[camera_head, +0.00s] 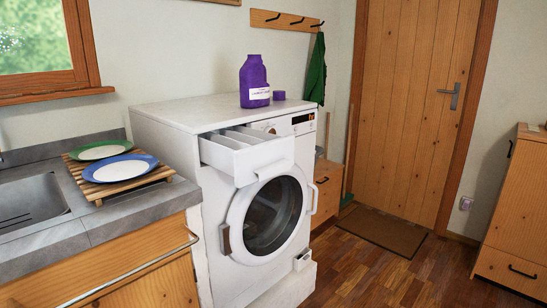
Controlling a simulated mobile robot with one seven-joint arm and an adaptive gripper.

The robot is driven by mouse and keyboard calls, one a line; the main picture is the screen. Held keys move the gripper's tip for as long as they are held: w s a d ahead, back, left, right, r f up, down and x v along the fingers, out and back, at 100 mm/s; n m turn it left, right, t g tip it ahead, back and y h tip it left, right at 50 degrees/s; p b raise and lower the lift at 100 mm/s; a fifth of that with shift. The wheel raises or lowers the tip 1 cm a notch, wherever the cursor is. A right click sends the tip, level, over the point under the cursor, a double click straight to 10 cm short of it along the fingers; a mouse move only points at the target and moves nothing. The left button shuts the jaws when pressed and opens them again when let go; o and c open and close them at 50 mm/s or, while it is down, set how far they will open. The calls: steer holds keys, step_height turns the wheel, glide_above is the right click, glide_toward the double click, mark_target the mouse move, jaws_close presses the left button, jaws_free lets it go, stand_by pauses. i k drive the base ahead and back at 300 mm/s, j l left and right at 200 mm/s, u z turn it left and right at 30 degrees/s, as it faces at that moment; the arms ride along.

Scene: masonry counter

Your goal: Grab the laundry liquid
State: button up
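The laundry liquid (254,77) is a purple bottle with a white label. It stands upright on the white top of the washing machine (180,112), near the middle of the back half. A small purple cap (279,95) lies beside it on the right, apart from the bottle. The machine's detergent drawer (243,163) is pulled out at the front, below and in front of the bottle. The round door (270,215) looks closed. My gripper is not in view.
A grey counter (110,220) with a sink (28,203) is on the left. A wooden rack (148,178) there holds a blue-rimmed plate (121,167) and a green-rimmed plate (101,150). Wood floor (390,277) is free at the right, before a brown mat (383,231).

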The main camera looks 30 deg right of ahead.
mark_target(254, 89)
steer(key=i+l, duration=0.15)
steer(key=l, duration=0.2)
steer(key=i+l, duration=0.1)
steer(key=l, duration=0.3)
steer(key=i+l, duration=0.15)
steer(key=l, duration=0.2)
steer(key=i+l, duration=0.1)
steer(key=l, duration=0.3)
steer(key=i+l, duration=0.15)
steer(key=l, duration=0.2)
steer(key=i+l, duration=0.15)
steer(key=l, duration=0.25)
steer(key=i+l, duration=0.1)
steer(key=i, duration=0.45)
steer(key=j+u, duration=0.05)
